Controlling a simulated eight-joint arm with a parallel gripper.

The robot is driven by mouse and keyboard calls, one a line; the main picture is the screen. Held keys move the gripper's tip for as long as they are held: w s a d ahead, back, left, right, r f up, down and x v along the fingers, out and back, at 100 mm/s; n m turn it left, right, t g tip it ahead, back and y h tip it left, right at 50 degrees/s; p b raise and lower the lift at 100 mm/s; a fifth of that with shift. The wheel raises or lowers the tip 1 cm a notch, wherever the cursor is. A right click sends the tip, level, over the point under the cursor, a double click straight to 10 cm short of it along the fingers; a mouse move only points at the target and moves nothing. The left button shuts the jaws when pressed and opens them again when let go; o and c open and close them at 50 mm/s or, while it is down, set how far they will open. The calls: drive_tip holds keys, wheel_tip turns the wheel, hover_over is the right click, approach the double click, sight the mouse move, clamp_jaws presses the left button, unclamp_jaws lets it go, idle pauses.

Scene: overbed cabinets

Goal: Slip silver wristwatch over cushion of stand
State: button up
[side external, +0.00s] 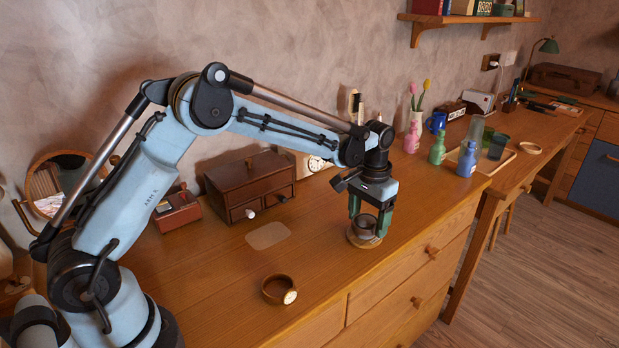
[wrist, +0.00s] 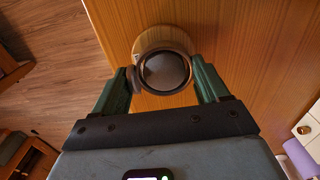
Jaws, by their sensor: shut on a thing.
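My gripper (side external: 368,222) points straight down near the dresser's front edge, with its green fingers shut on the silver wristwatch (wrist: 134,80). The watch's dark, closed band sits level between the fingertips, which also show in the wrist view (wrist: 165,84). The stand has a round wooden base (wrist: 150,41), directly below the watch, also visible in the side view (side external: 352,239). The stand's grey round cushion (wrist: 165,71) shows inside the band in the wrist view. How far down the cushion the band sits, I cannot tell.
A wooden drawer box (side external: 250,184) and a thin pale mat (side external: 268,235) are to the left. Bottles (side external: 438,150) and a tray (side external: 508,157) stand to the right. The dresser's front edge is close.

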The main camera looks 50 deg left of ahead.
drive_tip(key=shift+f, duration=0.8)
drive_tip(key=o, duration=1.1)
drive_tip(key=shift+r, duration=0.1)
wheel_tip(320, 180, up, 12)
